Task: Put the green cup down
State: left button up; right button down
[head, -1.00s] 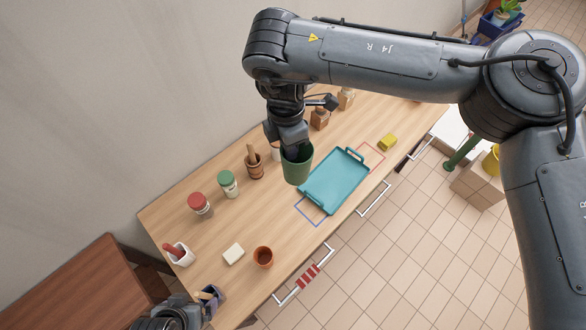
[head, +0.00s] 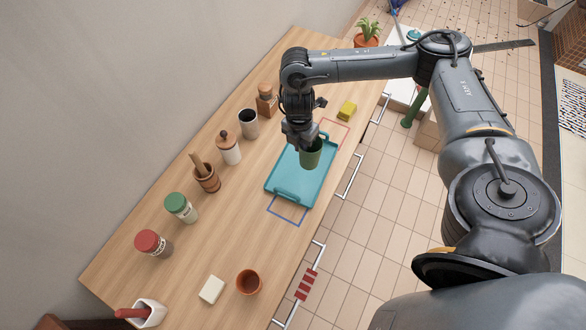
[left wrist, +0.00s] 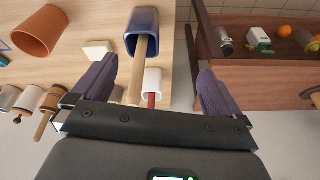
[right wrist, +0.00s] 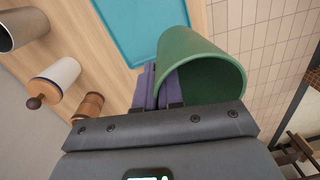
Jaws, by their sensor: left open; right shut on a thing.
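The green cup (head: 312,157) is over the right part of the teal tray (head: 272,188) in the head view. My right gripper (head: 304,142) is shut on the cup's wall. In the right wrist view the cup (right wrist: 205,60) lies between and beside the purple fingers (right wrist: 160,88), with the tray (right wrist: 135,25) beyond it. I cannot tell whether the cup's base touches the tray. My left gripper (left wrist: 155,88) is open in the left wrist view, with a blue holder (left wrist: 143,25) and its wooden handle showing between the fingers. It is out of the head view.
A yellow sponge (head: 347,110) lies behind the tray. A terracotta pot (head: 249,283) and a white block (head: 211,289) are nearer.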

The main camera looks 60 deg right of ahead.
jog(key=s+d+f+m+b, duration=0.1)
jog(key=s+d+f+b, duration=0.2)
jog(key=s+d+f, duration=0.25)
jog(key=b, duration=0.1)
send_over(293, 169)
notch_tip(293, 169, down, 8)
jog(key=shift+a+f+b, duration=0.1)
jog(key=shift+f+b, duration=0.25)
jog(key=shift+f, duration=1.6)
jog(key=shift+f, duration=0.15)
jog(key=c, duration=1.3)
grip_release()
jog(key=shift+o, duration=0.2)
jog(key=shift+r, duration=0.2)
